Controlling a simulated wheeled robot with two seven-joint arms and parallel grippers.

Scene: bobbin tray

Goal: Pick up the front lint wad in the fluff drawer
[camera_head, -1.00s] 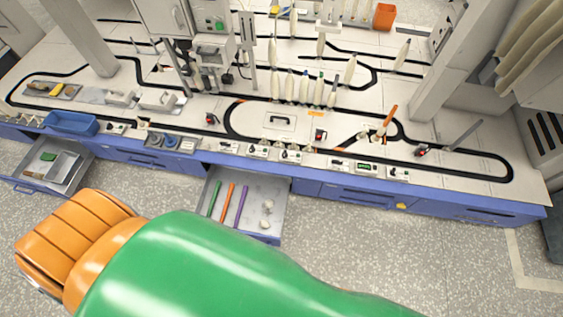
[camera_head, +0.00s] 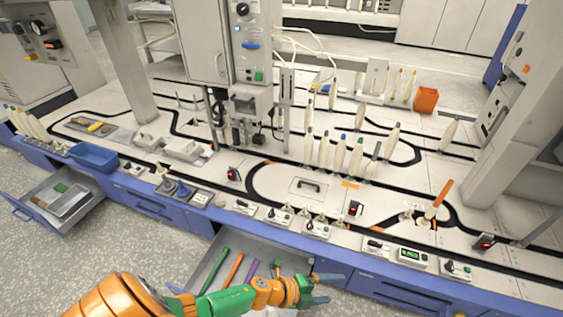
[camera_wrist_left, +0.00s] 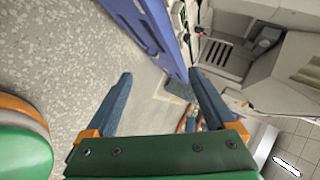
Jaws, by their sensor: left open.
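The open fluff drawer (camera_head: 252,248) below the bench front holds a green rod (camera_head: 215,271), an orange rod (camera_head: 234,269) and a purple rod (camera_head: 241,275). My left gripper (camera_head: 335,288) is open, with its two blue fingers pointing right, at the drawer's right side in the picture. My left forearm and wrist cover the drawer's front and right part. No lint wad can be made out now. My right gripper is not in view.
The blue bench front (camera_head: 350,270) runs close beside my left gripper. Another open drawer (camera_head: 65,195) with a tray stands at the left. The bench top carries a black track, bobbins (camera_head: 340,152), small control boxes and a blue bin (camera_head: 93,157). Grey floor is clear in front.

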